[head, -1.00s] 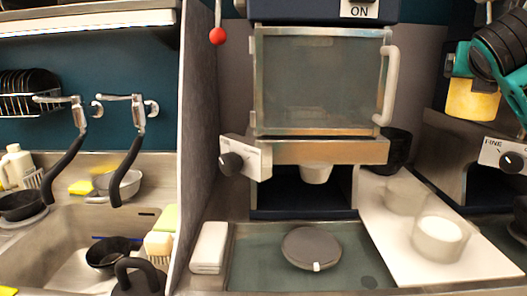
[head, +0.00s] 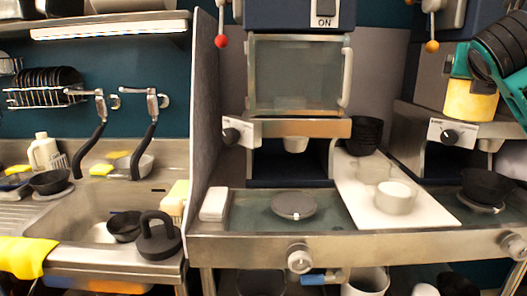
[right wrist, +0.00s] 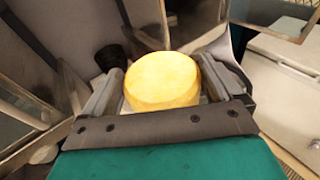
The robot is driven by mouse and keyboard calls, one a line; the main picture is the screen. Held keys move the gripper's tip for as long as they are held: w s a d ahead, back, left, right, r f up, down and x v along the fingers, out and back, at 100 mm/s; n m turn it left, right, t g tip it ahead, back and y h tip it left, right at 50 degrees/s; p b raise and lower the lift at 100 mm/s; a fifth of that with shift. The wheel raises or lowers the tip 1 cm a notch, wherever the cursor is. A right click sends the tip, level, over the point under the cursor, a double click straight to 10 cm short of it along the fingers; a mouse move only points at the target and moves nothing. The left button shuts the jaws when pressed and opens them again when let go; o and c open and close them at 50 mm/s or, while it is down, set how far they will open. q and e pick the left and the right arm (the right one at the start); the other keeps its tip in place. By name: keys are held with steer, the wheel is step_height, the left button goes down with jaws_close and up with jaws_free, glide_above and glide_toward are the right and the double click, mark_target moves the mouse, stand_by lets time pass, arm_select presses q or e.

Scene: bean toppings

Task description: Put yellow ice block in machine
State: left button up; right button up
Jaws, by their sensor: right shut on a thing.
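The yellow ice block (head: 470,102) is a short round cylinder held high at the right of the head view. My right gripper (head: 468,78) is shut on it. In the right wrist view the block (right wrist: 163,82) sits between both fingers of the gripper. One machine (head: 297,75) stands at the centre, with a glass door that looks shut and a switch reading ON. A similar machine (head: 408,140) stands at the right, behind and below the block, partly hidden. My left gripper is not in view.
A white board (head: 362,198) holds a clear cup and a pale cup (head: 396,197). Black bowls (head: 365,135) are stacked beside the central machine. A grey disc (head: 293,205) lies on the counter in front. A partition (head: 203,110) separates the sink (head: 75,230) at left.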

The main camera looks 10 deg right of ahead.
steer(key=s+a+f+n+t+y, duration=0.1)
steer(key=s+a+f+n+y, duration=0.1)
steer(key=a+f, duration=0.6)
steer(key=s+a+f+n+t+y, duration=0.1)
steer(key=s+a+f+n+y, duration=0.2)
steer(key=a+f, duration=0.5)
steer(key=s+a+f+n+t+y, duration=0.1)
steer(key=s+a+f+n+y, duration=0.2)
steer(key=f, duration=1.7)
steer(key=shift+s+a+t+y, duration=0.3)
steer(key=shift+s+a+y, duration=0.85)
steer(key=shift+a, duration=1.65)
steer(key=shift+f, duration=0.1)
steer(key=shift+s+f, duration=0.1)
